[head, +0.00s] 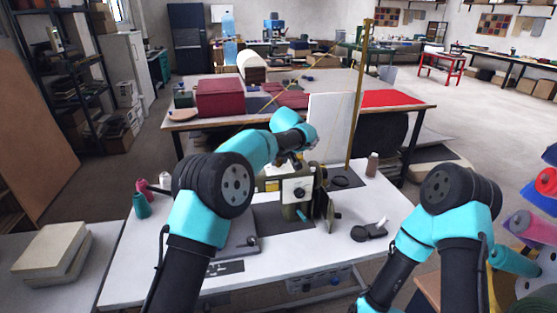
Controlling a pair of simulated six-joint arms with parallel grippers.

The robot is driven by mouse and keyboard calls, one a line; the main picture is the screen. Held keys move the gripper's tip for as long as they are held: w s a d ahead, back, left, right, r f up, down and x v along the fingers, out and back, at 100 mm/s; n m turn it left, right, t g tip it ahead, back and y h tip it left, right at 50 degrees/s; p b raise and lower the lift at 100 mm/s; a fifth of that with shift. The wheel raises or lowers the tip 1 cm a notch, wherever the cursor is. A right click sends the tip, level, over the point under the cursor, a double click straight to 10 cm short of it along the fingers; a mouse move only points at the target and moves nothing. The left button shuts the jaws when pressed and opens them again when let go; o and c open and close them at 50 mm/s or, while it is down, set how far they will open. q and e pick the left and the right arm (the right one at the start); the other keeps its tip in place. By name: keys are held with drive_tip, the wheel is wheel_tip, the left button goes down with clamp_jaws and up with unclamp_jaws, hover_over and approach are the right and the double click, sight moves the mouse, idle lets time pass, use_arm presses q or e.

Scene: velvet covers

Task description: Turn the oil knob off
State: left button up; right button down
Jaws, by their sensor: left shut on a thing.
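The sewing machine (297,191) stands on the white table, olive-coloured with a pale front plate. My left arm reaches over from the left, and my left gripper (291,160) is at the top of the machine, pointing down. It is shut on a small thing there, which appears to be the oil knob. The knob itself is hidden by the fingers and too small to make out, so its turn position cannot be told. My right arm is bent low at the right, and its gripper is out of view.
Thread spools (140,204) stand at the table's left. A brown bottle (373,164) and a small black object (361,233) are right of the machine. A thin wooden pole (358,95) rises behind it. The white table (140,262) is bare at front left.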

use_arm(q)
drive_tip(key=shift+m, duration=0.4)
drive_tip(key=m+h, duration=0.1)
drive_tip(key=m, duration=0.3)
drive_tip(key=shift+a+h, duration=0.1)
drive_tip(key=shift+h, duration=0.3)
drive_tip(key=m+h, duration=0.1)
drive_tip(key=m, duration=0.3)
drive_tip(key=shift+m+h, duration=0.3)
drive_tip(key=shift+h, duration=0.1)
drive_tip(key=m+g+h, duration=0.1)
drive_tip(key=m, duration=0.3)
drive_tip(key=shift+w+a, duration=0.1)
drive_tip(key=m, duration=0.2)
drive_tip(key=m+g+h, duration=0.1)
drive_tip(key=m, duration=0.1)
drive_tip(key=shift+m+g, duration=0.3)
drive_tip(key=o, duration=0.9)
drive_tip(key=shift+r, duration=0.15)
